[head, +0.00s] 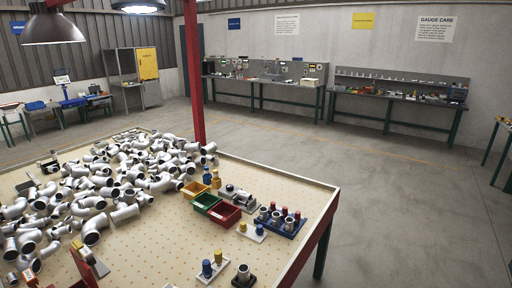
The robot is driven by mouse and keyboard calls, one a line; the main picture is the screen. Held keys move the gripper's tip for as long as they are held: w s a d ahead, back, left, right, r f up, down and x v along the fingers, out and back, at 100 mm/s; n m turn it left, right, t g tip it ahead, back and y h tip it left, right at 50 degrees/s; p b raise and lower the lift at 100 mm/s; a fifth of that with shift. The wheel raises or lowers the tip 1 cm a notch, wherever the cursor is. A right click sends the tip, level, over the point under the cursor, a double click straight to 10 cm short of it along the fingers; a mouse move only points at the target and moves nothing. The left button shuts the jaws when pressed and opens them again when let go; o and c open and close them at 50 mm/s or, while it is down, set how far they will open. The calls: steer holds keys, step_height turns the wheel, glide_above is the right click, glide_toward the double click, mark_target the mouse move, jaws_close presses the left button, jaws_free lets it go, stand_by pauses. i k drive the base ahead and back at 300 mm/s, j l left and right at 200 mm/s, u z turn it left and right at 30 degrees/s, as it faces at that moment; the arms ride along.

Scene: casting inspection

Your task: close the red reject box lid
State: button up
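I cannot tell for certain which thing is the red reject box. A small open red bin (224,213) stands on the table beside a green bin (206,202) and a yellow bin (194,189); no lid can be made out on it. Another red piece (88,265) stands at the table's lower left, partly cut off by the picture's bottom edge, and its shape is unclear. My gripper is not in view.
Many silver pipe elbows (95,225) cover the left of the perforated table (285,190). Gauge blocks and a blue rack (280,222) stand near its right side. A red post (194,75) rises at the back edge. Open floor (400,200) lies to the right.

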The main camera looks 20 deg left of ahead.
mark_target(87, 274)
steer(key=i+l+u, duration=0.1)
steer(key=i+u, duration=0.15)
steer(key=u, duration=0.25)
steer(key=i+l+u, duration=0.2)
steer(key=u, duration=0.25)
steer(key=i+l+u, duration=0.3)
steer(key=u, duration=0.2)
steer(key=i+l+u, duration=0.15)
steer(key=l+u, duration=0.3)
steer(key=i+l+u, duration=0.1)
steer(key=l+u, duration=0.2)
steer(key=u, duration=0.2)
steer(key=i+l+u, duration=0.1)
steer(key=l+u, duration=0.6)
steer(key=i+l+u, duration=0.1)
steer(key=l+u, duration=0.3)
steer(key=i+l+u, duration=0.1)
steer(key=l+u, duration=0.2)
steer(key=u, duration=0.2)
steer(key=l+u, duration=0.3)
steer(key=u, duration=0.15)
steer(key=i+l, duration=0.05)
